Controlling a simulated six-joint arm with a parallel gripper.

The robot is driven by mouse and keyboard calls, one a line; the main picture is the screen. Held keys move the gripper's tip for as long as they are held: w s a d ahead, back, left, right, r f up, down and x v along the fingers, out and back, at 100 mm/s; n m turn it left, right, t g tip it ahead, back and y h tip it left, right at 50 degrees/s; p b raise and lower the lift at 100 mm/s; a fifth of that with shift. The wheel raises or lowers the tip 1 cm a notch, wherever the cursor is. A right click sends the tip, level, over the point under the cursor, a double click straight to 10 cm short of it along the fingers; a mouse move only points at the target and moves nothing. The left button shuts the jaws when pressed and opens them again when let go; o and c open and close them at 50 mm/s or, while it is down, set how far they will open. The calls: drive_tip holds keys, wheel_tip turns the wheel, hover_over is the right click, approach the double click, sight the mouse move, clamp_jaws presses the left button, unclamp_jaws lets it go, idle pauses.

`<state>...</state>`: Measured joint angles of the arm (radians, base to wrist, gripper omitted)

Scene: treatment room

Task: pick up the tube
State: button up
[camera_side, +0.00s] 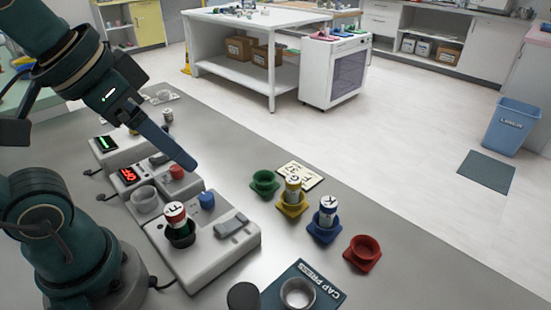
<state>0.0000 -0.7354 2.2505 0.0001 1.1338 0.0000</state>
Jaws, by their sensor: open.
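My gripper (180,156) is at the upper left, above the back of the grey bench devices, with a long blue-grey finger pointing down to the right. It is open; only one finger shows clearly. Three capped tubes stand out. A red-and-white tube (175,212) stands in a dark cup on the front grey device (235,250). A tube with a yellow band (293,187) stands in the yellow holder (291,208). A blue-and-white tube (328,209) stands in the blue holder (326,233). My gripper is apart from all three. Which tube is meant cannot be told.
An empty green holder (264,182) and an empty red holder (362,252) flank the filled ones. A card (310,177) lies behind them. A cap press (330,292) with a metal ring is at the front. Devices with lit displays (127,176) stand at left.

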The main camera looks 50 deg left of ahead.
drive_tip(key=w+a+r+m+t+y, duration=0.1)
drive_tip(key=w+a+r+t+y, duration=0.2)
drive_tip(key=w+a+r+t, duration=0.4)
drive_tip(key=w+a+r+m+t+y, duration=0.25)
drive_tip(key=w+a+r, duration=0.3)
drive_tip(key=w, duration=0.35)
drive_tip(key=m+g+h, duration=1.2)
drive_tip(key=g+h, duration=0.1)
drive_tip(key=h, duration=0.5)
hover_over(168, 206)
wheel_tip(168, 206, down, 12)
drive_tip(key=f, duration=1.2)
drive_tip(key=shift+a+f, duration=0.35)
drive_tip(key=shift+f, duration=0.05)
drive_tip(key=shift+d+f+y, duration=0.1)
drive_tip(key=shift+f+y, duration=0.15)
drive_tip(key=shift+f, duration=0.05)
drive_tip(key=shift+d+f, duration=0.2)
drive_tip(key=shift+d, duration=0.1)
drive_tip(key=shift+x, duration=2.1)
drive_tip(key=shift+w, duration=0.15)
